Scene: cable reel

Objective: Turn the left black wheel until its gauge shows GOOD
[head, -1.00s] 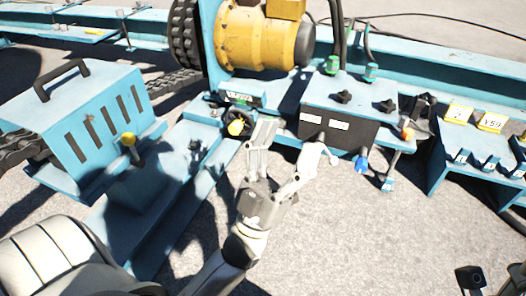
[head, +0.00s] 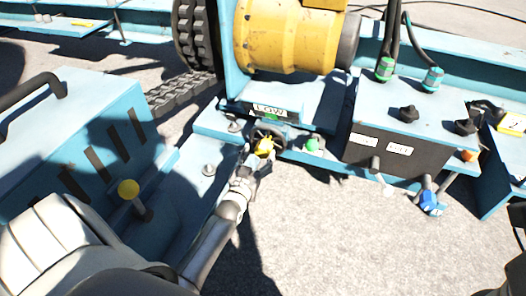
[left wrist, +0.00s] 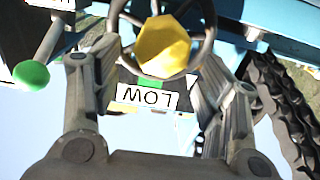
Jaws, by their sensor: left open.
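The black wheel (head: 257,134) with a yellow hub (head: 265,146) is on the front of the teal frame, below the yellow motor. Its gauge (head: 270,111) reads LOW, with a green patch under the word. My left gripper (head: 248,166) is at the wheel, open, and partly covers it. In the left wrist view the wheel (left wrist: 204,22) lies ahead between the spread fingers of the gripper (left wrist: 157,62). The gauge (left wrist: 147,97) shows there upside down, reading LOW. I cannot tell whether the fingers touch the rim. My right gripper is not clearly in view.
A green-knobbed lever (head: 312,145) is close right of the wheel. A dark control box (head: 385,155) with levers stands further right. A yellow-knobbed lever (head: 129,189) and a slotted teal housing (head: 100,120) are at left. The ground (head: 330,235) in front is clear.

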